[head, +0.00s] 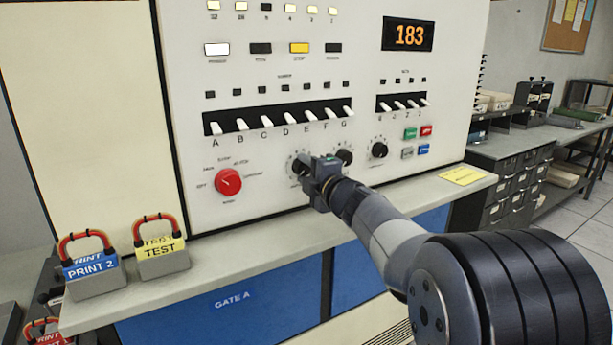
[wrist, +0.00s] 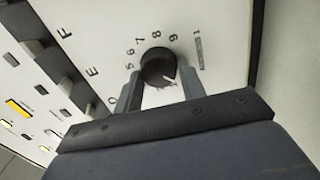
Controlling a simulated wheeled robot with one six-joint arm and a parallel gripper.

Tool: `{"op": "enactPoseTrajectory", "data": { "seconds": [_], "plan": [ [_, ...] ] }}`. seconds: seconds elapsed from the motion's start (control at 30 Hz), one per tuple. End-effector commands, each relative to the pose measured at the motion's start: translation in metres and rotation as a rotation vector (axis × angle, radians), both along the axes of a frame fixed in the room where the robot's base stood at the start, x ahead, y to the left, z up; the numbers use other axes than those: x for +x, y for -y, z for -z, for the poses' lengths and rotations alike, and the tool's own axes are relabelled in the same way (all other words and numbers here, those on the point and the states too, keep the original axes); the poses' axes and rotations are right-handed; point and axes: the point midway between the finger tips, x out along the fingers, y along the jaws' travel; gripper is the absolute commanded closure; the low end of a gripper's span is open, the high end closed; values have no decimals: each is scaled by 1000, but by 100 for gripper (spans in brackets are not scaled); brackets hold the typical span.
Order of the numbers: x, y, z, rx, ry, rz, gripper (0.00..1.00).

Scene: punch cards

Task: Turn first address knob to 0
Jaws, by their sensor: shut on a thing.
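The first address knob is the leftmost of three black knobs on the white panel. It shows in the head view (head: 298,166), partly hidden by my gripper (head: 310,166). In the wrist view the black knob (wrist: 157,66) sits between the two fingers of my gripper (wrist: 163,80), which is shut on it. Printed digits 5 to 9 show around the knob's far side; the near digits are hidden. A white mark on the knob faces the lower right of the wrist view. The orange display (head: 408,35) reads 183.
Two more black knobs, the middle one (head: 343,157) and the right one (head: 379,149), sit close by. A red knob (head: 228,182) is to the left. Toggle switches (head: 285,117) run above.

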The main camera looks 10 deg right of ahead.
Motion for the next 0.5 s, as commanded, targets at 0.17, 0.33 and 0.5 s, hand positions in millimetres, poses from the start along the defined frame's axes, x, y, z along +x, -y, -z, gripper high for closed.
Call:
{"op": "enactPoseTrajectory", "data": {
  "seconds": [0.17,0.33,0.5],
  "plan": [
    [0,0,1,-32,11,-1,84],
    [0,0,1,-41,12,-1,84],
    [0,0,0,-41,12,-1,84]
  ]
}}
